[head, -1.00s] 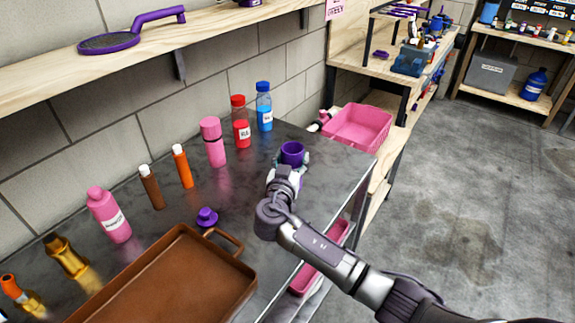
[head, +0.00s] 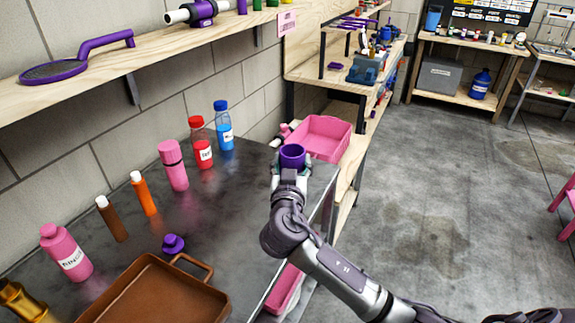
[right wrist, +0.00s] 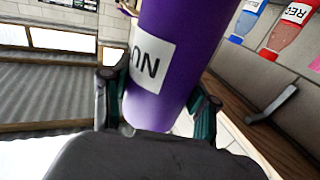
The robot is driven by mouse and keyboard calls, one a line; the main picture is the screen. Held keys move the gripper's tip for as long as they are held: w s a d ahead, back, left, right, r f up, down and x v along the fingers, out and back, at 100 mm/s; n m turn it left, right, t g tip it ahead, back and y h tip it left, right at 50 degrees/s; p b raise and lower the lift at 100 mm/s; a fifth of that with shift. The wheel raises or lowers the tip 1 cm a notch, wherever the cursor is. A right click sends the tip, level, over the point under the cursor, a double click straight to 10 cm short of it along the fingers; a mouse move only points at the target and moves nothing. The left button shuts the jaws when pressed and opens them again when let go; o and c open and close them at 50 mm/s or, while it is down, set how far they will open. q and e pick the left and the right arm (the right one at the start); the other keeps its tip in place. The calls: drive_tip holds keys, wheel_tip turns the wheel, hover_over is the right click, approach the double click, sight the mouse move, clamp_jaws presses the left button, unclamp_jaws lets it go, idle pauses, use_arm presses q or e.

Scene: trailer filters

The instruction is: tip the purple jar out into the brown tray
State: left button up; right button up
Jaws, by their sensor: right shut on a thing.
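The purple jar (head: 292,157) is open at the top and held upright in my right gripper (head: 290,172), near the far right end of the metal table. In the right wrist view the jar (right wrist: 178,60) fills the middle, with a white label, and the two fingers clasp its sides. The brown tray (head: 140,275) lies at the near edge of the table, lower left of my right gripper and apart from it. Its inside looks empty where it shows. The jar's contents cannot be seen. My left gripper is not in view.
A purple lid (head: 173,243) sits on the table behind the tray handle. Along the wall stand bottles: pink (head: 66,252), brown (head: 111,218), orange (head: 144,194), red (head: 201,143) and blue (head: 223,125). A pink basket (head: 322,138) is beyond the table's end. A wooden shelf (head: 150,52) runs above.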

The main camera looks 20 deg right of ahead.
sight(292, 148)
drive_tip(key=shift+r+p, duration=1.15)
drive_tip(key=shift+r, duration=0.95)
